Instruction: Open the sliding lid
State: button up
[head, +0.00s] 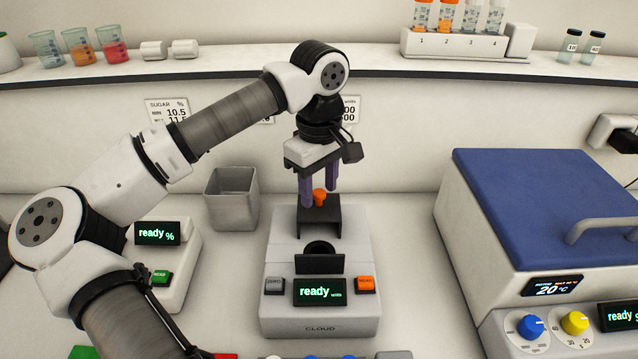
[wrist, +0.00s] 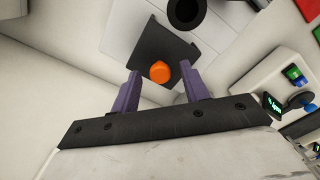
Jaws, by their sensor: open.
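The sliding lid (head: 320,222) is a dark plate with an orange knob (head: 319,197), at the back of the meter marked CLOUD (head: 320,329). The round dark well (head: 319,247) shows in front of the lid, not covered by it. In the wrist view the lid (wrist: 163,48) lies beside the well (wrist: 186,12). My gripper (head: 319,189) points down at the knob with its purple fingers apart. In the wrist view the knob (wrist: 160,72) appears between the open fingertips, with a gap on each side. Its exact height against the fingers is hard to tell.
A grey open bin (head: 231,199) stands left of the meter, and another "ready %" device (head: 165,260) farther left. A large blue-lidded box (head: 540,200) stands to the right. A shelf (head: 230,72) with beakers and a tube rack runs behind. Bench is clear between meter and blue-lidded box.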

aim_at(319, 192)
notch_tip(319, 192, up, 14)
jog(key=b, duration=0.2)
dwell(0.4)
jog(key=shift+f, duration=0.15)
